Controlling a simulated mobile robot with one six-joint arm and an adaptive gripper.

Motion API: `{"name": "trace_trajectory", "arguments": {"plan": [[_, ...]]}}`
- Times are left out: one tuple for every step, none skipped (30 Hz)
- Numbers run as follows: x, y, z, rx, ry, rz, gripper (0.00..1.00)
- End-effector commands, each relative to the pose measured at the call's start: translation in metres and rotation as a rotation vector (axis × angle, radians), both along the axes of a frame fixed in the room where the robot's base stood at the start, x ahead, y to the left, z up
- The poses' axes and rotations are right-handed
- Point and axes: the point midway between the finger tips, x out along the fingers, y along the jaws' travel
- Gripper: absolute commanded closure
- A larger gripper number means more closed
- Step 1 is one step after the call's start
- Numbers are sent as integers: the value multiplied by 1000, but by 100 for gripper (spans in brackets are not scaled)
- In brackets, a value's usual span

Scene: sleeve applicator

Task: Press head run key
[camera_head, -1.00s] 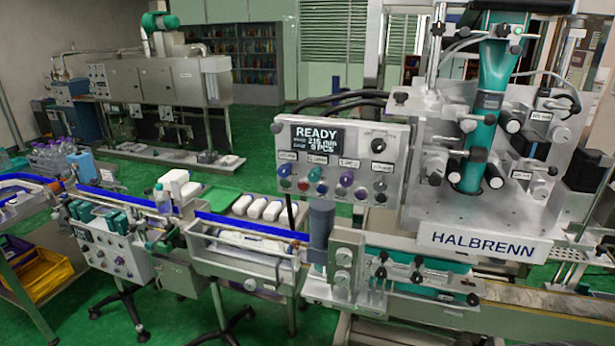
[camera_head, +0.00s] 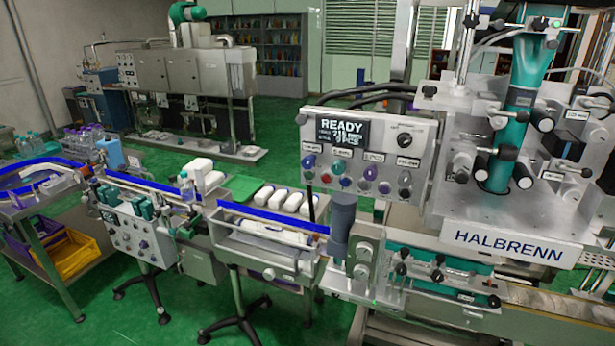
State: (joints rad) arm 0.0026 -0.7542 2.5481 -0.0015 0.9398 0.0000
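The HALBRENN machine head (camera_head: 508,247) stands at the right. Its grey control panel (camera_head: 413,137) has a dark display (camera_head: 342,131) reading READY, a selector knob (camera_head: 404,139) and rows of coloured buttons. Buttons in blue, red and purple show, among them a red button (camera_head: 326,179), a blue button (camera_head: 345,183) and a purple button (camera_head: 370,173). Small labels sit above them, too small to read, so I cannot tell which is the head run key. My gripper is not in view.
A yellow crate (camera_head: 73,255) sits on a lower shelf at the left. Green floor (camera_head: 100,328) is open in front.

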Motion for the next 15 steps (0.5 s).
{"name": "trace_trajectory", "arguments": {"plan": [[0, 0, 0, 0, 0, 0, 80], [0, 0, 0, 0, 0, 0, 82], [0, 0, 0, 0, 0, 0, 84], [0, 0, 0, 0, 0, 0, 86], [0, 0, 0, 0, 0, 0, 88], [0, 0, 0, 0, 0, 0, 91], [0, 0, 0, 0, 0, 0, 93], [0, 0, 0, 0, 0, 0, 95], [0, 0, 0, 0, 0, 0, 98], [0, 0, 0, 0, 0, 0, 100], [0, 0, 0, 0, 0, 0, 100], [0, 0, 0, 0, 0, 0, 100], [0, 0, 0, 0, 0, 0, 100], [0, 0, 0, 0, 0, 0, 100], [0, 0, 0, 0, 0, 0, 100]]}}
